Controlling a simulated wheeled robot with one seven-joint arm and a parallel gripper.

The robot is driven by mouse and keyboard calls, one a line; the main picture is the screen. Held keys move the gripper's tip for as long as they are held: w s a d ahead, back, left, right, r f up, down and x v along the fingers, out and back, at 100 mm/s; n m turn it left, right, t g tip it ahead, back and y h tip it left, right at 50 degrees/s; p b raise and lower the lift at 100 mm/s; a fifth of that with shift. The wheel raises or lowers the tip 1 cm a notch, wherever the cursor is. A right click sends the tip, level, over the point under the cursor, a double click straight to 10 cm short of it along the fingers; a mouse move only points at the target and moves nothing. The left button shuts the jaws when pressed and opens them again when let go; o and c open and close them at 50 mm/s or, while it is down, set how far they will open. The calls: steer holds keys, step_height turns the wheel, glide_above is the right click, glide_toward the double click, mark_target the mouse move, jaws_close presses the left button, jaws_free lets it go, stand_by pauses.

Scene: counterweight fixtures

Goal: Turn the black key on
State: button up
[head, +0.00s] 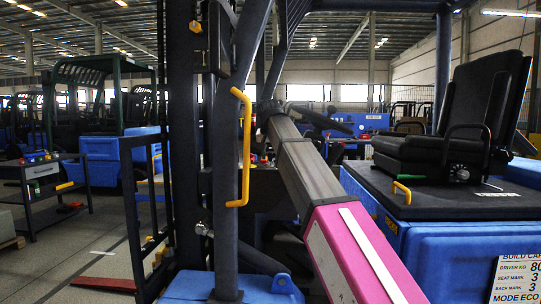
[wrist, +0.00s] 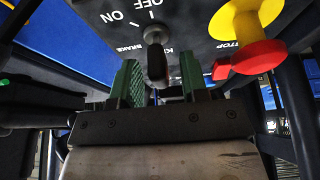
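The black key (wrist: 156,62) shows in the wrist view, standing out from a dark panel (wrist: 195,22) by a round metal collar. ON and OFF labels are printed above and left of it. I cannot tell which mark the key points to. My gripper (wrist: 161,80) is open, with one green finger on each side of the key's lower part. Small gaps show between the key and both fingers, so it does not look gripped. In the head view the gripper and key are hidden behind my arm and the vehicle's frame.
A yellow and red STOP knob (wrist: 240,28) sticks out right of the key, near the right finger. In the head view, a yellow grab handle (head: 243,150) on a dark post and a black seat (head: 470,120) flank my arm.

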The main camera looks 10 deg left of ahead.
jaws_close()
steer(key=shift+m, duration=0.4)
steer(key=m+h, duration=0.1)
steer(key=m, duration=0.2)
steer(key=shift+r+m+h, duration=0.1)
steer(key=shift+m+h, duration=0.3)
steer(key=shift+m+g+h, duration=0.6)
steer(key=shift+m, duration=1.5)
steer(key=shift+o, duration=0.6)
jaws_free()
